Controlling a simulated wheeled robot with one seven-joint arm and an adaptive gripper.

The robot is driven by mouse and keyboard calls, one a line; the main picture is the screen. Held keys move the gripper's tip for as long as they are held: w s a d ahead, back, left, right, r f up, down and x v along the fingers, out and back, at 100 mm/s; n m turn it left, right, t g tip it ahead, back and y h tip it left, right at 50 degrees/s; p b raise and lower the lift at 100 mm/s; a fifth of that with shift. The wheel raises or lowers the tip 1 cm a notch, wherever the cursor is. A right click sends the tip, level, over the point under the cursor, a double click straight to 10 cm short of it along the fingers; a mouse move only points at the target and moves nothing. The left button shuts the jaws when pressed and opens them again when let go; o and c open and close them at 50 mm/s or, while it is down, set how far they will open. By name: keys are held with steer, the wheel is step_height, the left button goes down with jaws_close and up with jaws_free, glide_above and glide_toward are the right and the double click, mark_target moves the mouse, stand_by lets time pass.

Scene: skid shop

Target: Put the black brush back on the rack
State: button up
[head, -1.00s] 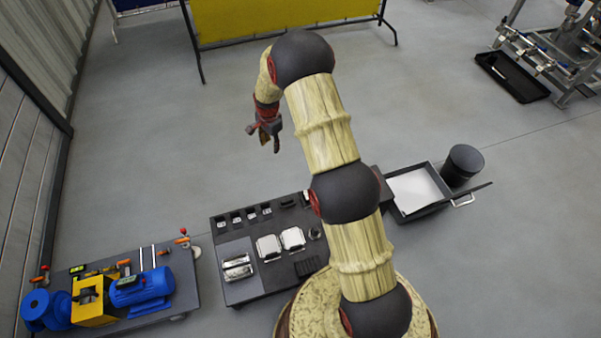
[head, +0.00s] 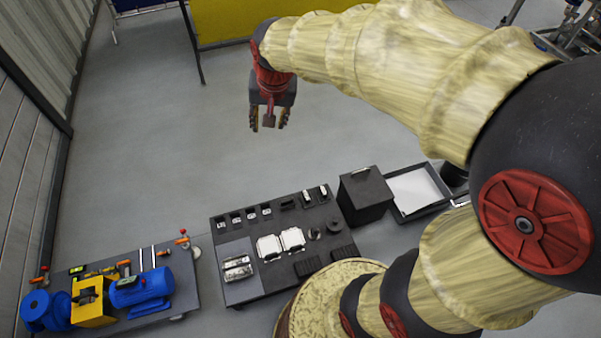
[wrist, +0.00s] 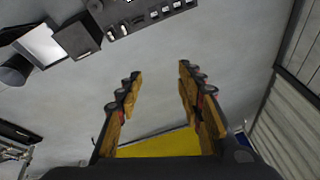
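My gripper (head: 268,120) hangs over bare floor beyond the black work table, fingers apart and empty in the head view. In the wrist view the two yellow-and-black fingers (wrist: 158,74) are spread with only floor between them. I cannot pick out the black brush for certain. Small dark items stand in a row along the back edge of the black table (head: 255,293); a dark piece (head: 288,204) lies in that row. Two dark ribbed blocks (head: 306,267) lie near its front. Which part is the rack cannot be told at this size.
The table also holds two white square pieces (head: 269,247) and a silver pair (head: 237,267). A black box (head: 365,195) and a tray with a white sheet (head: 418,189) stand right. A blue motor (head: 142,288) sits on the left bench. The middle floor is clear.

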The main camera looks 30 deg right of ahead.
steer(key=s+a+r+n, duration=0.1)
steer(key=s+r+n, duration=0.1)
steer(key=s, duration=0.8)
steer(key=s+a+r+n+t, duration=0.1)
steer(key=s+n, duration=0.3)
steer(key=s, duration=0.6)
steer(key=shift+a+r+t, duration=0.3)
steer(key=shift+a+r, duration=0.1)
steer(key=shift+s, duration=0.1)
